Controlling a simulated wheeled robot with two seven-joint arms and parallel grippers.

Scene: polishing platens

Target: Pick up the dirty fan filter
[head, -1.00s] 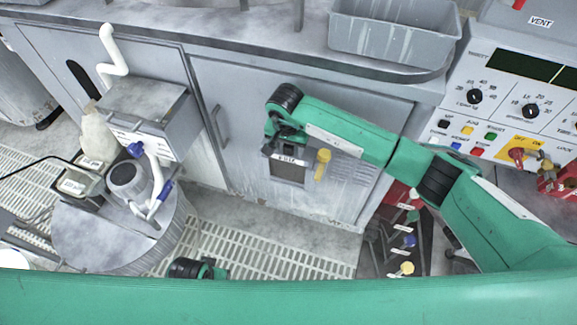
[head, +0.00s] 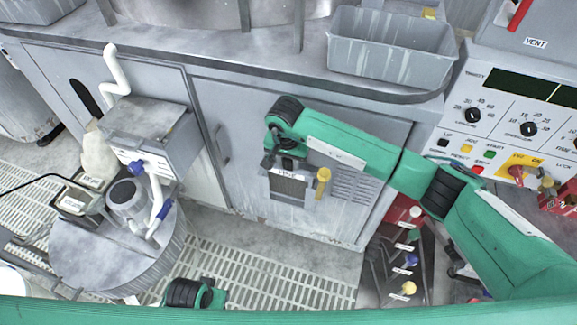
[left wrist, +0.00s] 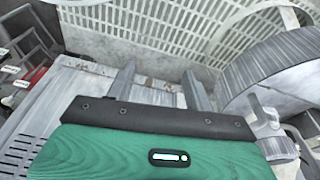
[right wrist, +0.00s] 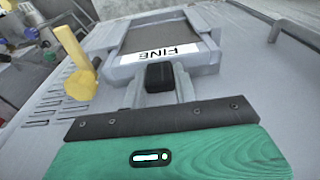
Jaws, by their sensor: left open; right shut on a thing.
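The fan filter is a grey-framed panel with a dark face and a white label reading FINE (right wrist: 165,62) in the right wrist view. In the head view it shows at the cabinet's front (head: 289,186), partly behind my right gripper. My right gripper (right wrist: 160,88) is shut on the filter's black tab (right wrist: 160,76); it also shows in the head view (head: 286,160). I cannot tell whether the filter is clear of its holder. My left gripper (left wrist: 160,85) is open and empty; in the head view it is low, near the floor grating (head: 208,297).
A yellow knob (right wrist: 80,80) stands close beside the filter. A drum with a pump (head: 110,262) stands at left. A grey bin (head: 390,50) sits on the counter. A rack with coloured knobs (head: 405,260) stands right of the cabinet.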

